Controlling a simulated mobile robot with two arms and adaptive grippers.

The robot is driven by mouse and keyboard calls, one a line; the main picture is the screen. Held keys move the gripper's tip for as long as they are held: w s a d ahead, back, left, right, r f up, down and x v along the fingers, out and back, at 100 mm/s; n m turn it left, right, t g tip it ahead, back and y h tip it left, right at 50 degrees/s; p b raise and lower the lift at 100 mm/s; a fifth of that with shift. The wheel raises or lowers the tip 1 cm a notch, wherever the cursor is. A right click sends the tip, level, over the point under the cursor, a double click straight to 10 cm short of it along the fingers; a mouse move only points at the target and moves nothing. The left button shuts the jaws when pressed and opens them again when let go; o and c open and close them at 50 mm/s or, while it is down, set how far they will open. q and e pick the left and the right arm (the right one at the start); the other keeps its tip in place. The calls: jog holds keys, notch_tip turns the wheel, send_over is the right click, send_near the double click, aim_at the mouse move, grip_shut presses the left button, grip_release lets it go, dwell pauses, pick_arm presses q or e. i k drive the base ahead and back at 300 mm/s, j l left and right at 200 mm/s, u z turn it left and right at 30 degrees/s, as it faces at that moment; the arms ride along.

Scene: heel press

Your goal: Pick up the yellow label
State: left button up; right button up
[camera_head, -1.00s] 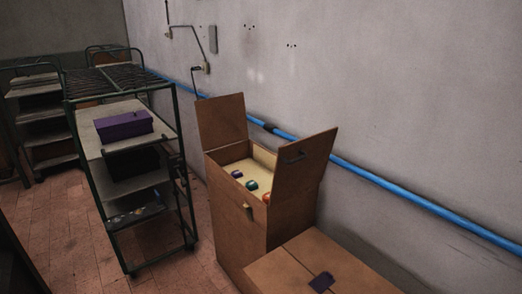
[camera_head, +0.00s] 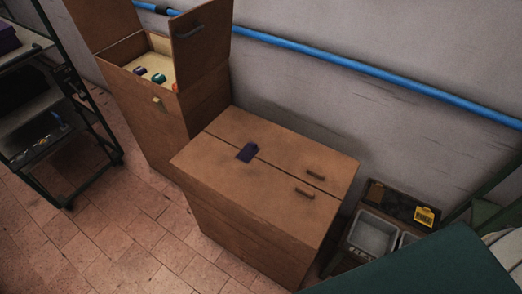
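A small yellow label (camera_head: 424,217) with dark markings shows at the right of the head view. It is on or against a dark panel or tray (camera_head: 391,201) behind grey bins. I cannot tell whether it lies flat or stands tilted. Neither of my grippers is in view.
An open brown box (camera_head: 150,115) holds coloured items. A grey bin (camera_head: 373,236) sits below the label. A green surface (camera_head: 420,268) covers the lower right. A shelf rack (camera_head: 40,125) stands left.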

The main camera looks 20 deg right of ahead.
aim_at(423, 215)
jog(key=z, duration=2.3)
jog(key=u, duration=1.8)
jog(key=l+u, duration=0.1)
jog(key=l, duration=0.3)
jog(key=k+l+u, duration=0.1)
jog(key=l, duration=0.3)
